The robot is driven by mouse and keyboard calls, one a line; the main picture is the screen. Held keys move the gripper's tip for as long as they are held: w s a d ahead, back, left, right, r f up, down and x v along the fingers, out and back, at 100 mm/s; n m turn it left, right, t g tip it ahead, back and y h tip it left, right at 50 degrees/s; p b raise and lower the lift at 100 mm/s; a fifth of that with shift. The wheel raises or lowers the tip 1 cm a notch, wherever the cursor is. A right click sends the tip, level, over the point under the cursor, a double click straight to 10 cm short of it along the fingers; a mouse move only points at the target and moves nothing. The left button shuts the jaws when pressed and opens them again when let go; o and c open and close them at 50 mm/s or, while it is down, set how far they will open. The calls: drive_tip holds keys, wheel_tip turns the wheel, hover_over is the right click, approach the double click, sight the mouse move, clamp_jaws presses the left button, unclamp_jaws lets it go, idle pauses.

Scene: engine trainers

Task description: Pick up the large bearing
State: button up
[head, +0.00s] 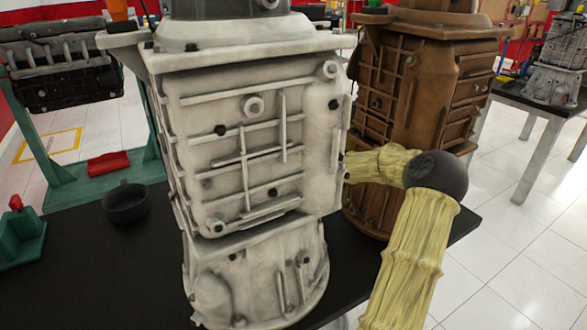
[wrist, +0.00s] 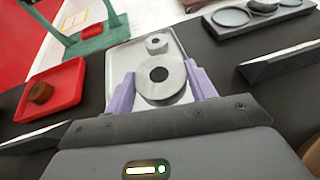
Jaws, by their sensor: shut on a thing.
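The large bearing (wrist: 176,86) is a thick grey ring with a dark hole, seen in the wrist view. My gripper (wrist: 161,84) has its two purple fingers against opposite sides of the ring and is shut on it. The bearing is over a pale tray (wrist: 117,64); I cannot tell whether it touches the tray. A smaller grey ring (wrist: 157,44) sits at the tray's far end. In the head view, the pale engine block hides my gripper and the bearing; only my yellow arm shows at right.
A red tray (wrist: 38,105) with a brown cylinder is left of the pale tray. A dark tray (wrist: 235,18) with rings is at upper right. In the head view, the pale engine block (head: 245,150) and a brown one (head: 425,80) stand tall on the black table (head: 85,270).

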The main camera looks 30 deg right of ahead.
wheel_tip(320, 180, up, 6)
drive_tip(key=shift+f+p, duration=0.15)
drive_tip(key=shift+p, duration=0.4)
drive_tip(key=shift+f, duration=0.1)
